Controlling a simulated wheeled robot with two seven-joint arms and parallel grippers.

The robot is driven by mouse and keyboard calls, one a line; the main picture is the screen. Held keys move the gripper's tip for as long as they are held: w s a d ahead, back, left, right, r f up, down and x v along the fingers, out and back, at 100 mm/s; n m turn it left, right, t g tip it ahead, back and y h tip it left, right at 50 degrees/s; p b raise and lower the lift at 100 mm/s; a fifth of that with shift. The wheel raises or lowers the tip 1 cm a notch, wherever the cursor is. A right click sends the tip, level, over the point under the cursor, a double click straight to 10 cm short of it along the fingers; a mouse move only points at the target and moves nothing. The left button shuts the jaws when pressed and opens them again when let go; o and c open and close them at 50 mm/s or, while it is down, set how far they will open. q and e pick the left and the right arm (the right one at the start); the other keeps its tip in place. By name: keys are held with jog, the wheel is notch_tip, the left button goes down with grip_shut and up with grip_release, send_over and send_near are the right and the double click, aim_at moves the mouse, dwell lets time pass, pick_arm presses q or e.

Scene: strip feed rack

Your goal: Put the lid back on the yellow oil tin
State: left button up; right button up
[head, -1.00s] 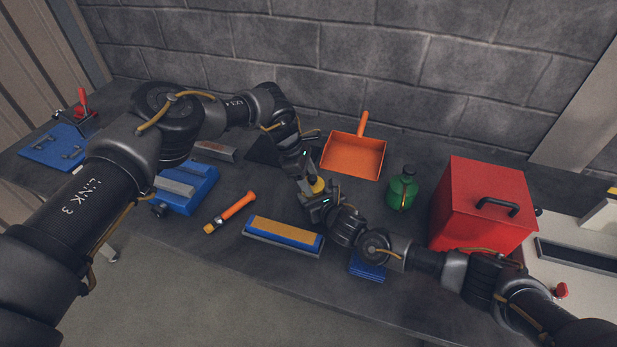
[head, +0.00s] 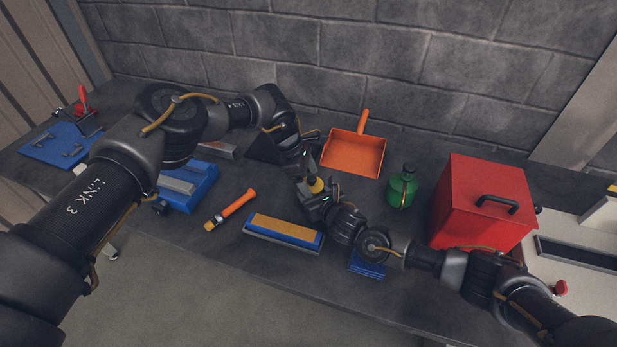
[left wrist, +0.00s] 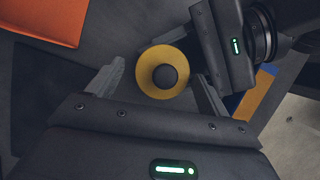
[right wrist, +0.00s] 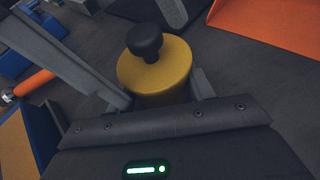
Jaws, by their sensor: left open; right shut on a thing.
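The yellow oil tin (head: 316,185) is at the middle of the bench, between my two grippers. In the right wrist view its round yellow top (right wrist: 165,66) carries a black knob (right wrist: 145,40), and the lid looks seated and level. My right gripper (right wrist: 160,98) is shut on the tin's side. My left gripper (left wrist: 160,85) is open, its fingers on either side of the yellow top and knob in the left wrist view, with gaps showing. In the head view the left gripper (head: 308,178) is just behind the tin. The tin's lower part is hidden.
An orange dustpan (head: 353,155) lies behind the tin, a green bottle (head: 402,188) and a red box (head: 480,210) to its right. A blue-and-tan block (head: 284,233), an orange-handled brush (head: 232,209) and a blue pad (head: 366,267) lie nearer the front.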

pick_arm(q)
jog(key=v, duration=1.2)
pick_arm(e)
jog(key=shift+w+d, duration=0.1)
jog(key=o, duration=1.5)
jog(key=shift+c, duration=0.2)
jog(key=b+v, duration=0.2)
jog(key=v, duration=0.7)
jog(key=shift+s+d, duration=0.2)
jog(key=shift+s, duration=0.05)
pick_arm(q)
jog(key=shift+f, duration=1.05)
pick_arm(e)
jog(key=shift+s+d+r, duration=0.25)
jog(key=shift+s+r, duration=0.1)
jog(key=shift+s, duration=0.15)
